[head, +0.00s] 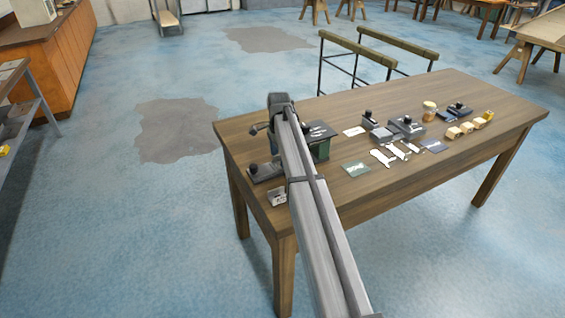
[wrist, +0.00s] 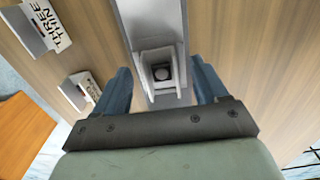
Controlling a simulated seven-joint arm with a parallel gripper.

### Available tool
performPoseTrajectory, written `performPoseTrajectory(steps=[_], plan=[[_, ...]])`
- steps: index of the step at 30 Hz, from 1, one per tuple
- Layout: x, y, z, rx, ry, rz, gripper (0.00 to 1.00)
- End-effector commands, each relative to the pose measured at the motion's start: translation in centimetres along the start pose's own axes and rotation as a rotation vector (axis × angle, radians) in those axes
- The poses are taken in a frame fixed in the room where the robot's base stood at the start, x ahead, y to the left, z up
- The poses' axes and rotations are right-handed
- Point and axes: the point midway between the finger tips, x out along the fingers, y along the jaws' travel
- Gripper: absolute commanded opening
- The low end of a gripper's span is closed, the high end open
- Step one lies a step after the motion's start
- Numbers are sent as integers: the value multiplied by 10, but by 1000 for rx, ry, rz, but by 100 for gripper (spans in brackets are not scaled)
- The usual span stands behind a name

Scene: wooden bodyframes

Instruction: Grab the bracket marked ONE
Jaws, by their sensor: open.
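My gripper (wrist: 162,80) is open, its two blue fingers on either side of a grey metal piece (wrist: 150,20) with a recess and a dark round knob; I cannot tell whether they touch it. A small grey bracket (wrist: 28,32) with a white label reading "THREE THIN" is at the upper left of the wrist view. A second labelled bracket (wrist: 74,92) lies just left of the left finger; its marking is not legible. No label reading ONE can be made out. In the head view my arm hides the fingertips, and a small grey labelled piece (head: 277,197) sits near the table's left corner.
The wooden table (head: 450,170) holds a dark knobbed piece (head: 265,171), a green card (head: 356,168), white cut-out pieces (head: 383,158), grey knobbed blocks (head: 407,127), a jar (head: 429,110) and several yellowish blocks (head: 453,132). The table's front right is clear.

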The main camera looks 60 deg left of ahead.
Motion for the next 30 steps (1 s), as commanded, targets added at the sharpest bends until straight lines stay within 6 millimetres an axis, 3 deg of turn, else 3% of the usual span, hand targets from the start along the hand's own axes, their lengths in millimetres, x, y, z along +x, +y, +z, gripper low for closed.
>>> performPoseTrajectory(steps=[3,10,30], plan=[[11,1,0,-1,0,0,72],[12,0,0,-1,1,-1,71],[11,0,0,-1,1,-1,7]])
